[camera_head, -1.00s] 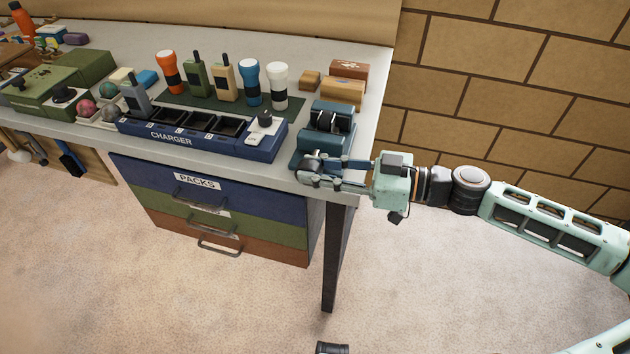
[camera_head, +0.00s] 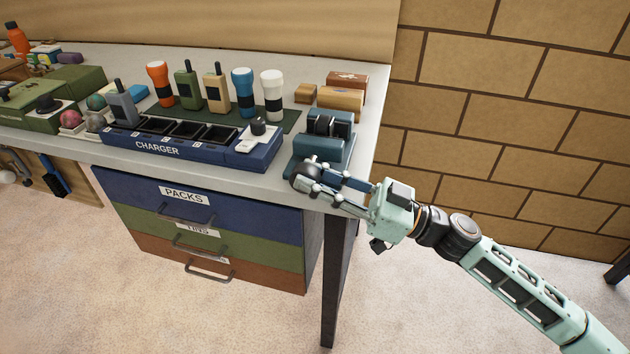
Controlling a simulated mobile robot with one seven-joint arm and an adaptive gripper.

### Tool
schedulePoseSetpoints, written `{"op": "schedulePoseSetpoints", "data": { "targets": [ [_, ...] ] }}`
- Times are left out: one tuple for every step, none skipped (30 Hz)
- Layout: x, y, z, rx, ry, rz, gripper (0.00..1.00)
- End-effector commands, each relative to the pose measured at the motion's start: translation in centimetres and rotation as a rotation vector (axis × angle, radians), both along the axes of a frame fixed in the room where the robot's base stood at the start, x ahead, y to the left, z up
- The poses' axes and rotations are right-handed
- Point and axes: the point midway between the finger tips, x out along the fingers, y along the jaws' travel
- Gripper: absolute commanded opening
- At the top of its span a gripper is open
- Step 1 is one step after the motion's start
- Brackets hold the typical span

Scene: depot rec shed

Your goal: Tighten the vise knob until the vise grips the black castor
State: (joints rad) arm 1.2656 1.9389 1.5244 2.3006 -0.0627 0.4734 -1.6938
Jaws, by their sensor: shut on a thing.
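The blue-teal vise (camera_head: 318,148) sits at the right end of the bench, near the front edge. A black piece, which looks like the black castor (camera_head: 322,122), shows between its upper jaws; I cannot tell whether the jaws touch it. The dark round vise knob (camera_head: 305,174) is on the vise's front side. My gripper (camera_head: 320,182) reaches in from the right, its fingers around the knob and shut on it. The fingers cover part of the knob.
The blue charger (camera_head: 190,150) stands just left of the vise. Wooden blocks (camera_head: 340,98) lie behind it. Several torches and radios, such as the white torch (camera_head: 272,98), stand behind the charger. Drawers (camera_head: 205,222) are under the bench. The floor at right is clear.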

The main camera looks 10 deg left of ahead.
Motion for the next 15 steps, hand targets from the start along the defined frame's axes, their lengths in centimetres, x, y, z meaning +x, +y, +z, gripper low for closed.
{"op": "schedulePoseSetpoints", "data": {
  "targets": [
    [0.09, 0.01, 0.02, 0.001, 0.001, -0.002, 0.00],
    [0.09, 0.01, 0.03, 0.001, 0.001, -0.002, 0.00],
    [0.09, 0.01, 0.04, 0.001, 0.001, -0.002, 0.00],
    [0.09, 0.01, 0.04, 0.001, 0.001, -0.002, 0.00],
    [0.09, 0.01, 0.04, 0.001, 0.001, -0.002, 0.00],
    [0.08, 0.01, 0.04, 0.000, 0.001, -0.002, 0.00],
    [0.08, 0.01, 0.04, 0.000, 0.001, -0.002, 0.00],
    [0.08, 0.02, 0.04, 0.000, 0.001, -0.002, 0.00],
    [0.08, 0.02, 0.04, 0.000, 0.001, -0.002, 0.00],
    [0.08, 0.02, 0.04, 0.000, 0.001, -0.002, 0.26],
    [0.08, 0.02, 0.04, 0.000, 0.001, -0.002, 0.29],
    [0.07, 0.02, 0.04, 0.000, 0.001, -0.002, 0.33],
    [0.06, 0.02, 0.04, 0.000, 0.001, -0.002, 0.36],
    [0.05, 0.03, 0.04, 0.000, 0.000, -0.001, 0.40],
    [0.04, 0.03, 0.03, 0.000, 0.000, -0.001, 0.40]
  ]
}}
